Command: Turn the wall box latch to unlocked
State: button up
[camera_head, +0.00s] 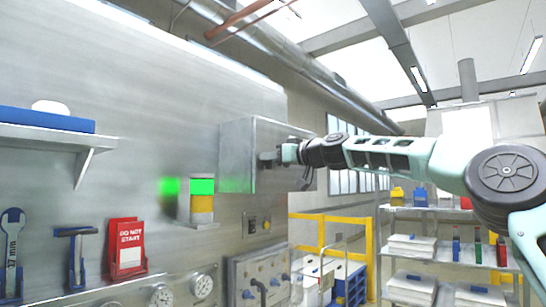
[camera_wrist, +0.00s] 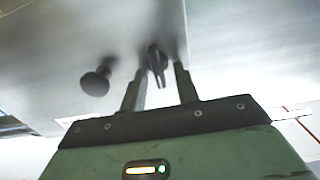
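The wall box (camera_head: 236,150) is a grey metal box on the steel wall, in the middle of the head view. My gripper (camera_head: 268,158) is at its front face, and my arm hides part of that face. In the wrist view the box face (camera_wrist: 60,40) fills the upper left. A small dark latch (camera_wrist: 157,60) points downward on it. My gripper (camera_wrist: 160,70) is open, with one finger on each side of the latch; contact cannot be told. A dark round knob (camera_wrist: 95,82) sticks out left of the fingers. The latch is hidden in the head view.
A shelf with a green-and-yellow signal light (camera_head: 202,198) is on the wall left of the box. Switches and gauges (camera_head: 201,286) are below. A yellow frame (camera_head: 340,222) and shelves with boxes (camera_head: 412,247) stand to the right.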

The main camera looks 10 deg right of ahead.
grip_shut()
jog(key=m, duration=0.6)
jog(key=m+b, duration=0.1)
jog(key=m, duration=0.5)
jog(key=d+f+m, duration=0.1)
jog(key=m, duration=0.4)
jog(key=shift+w+m+b, duration=0.35)
jog(key=shift+m+b, duration=0.05)
dwell(0.5)
grip_release()
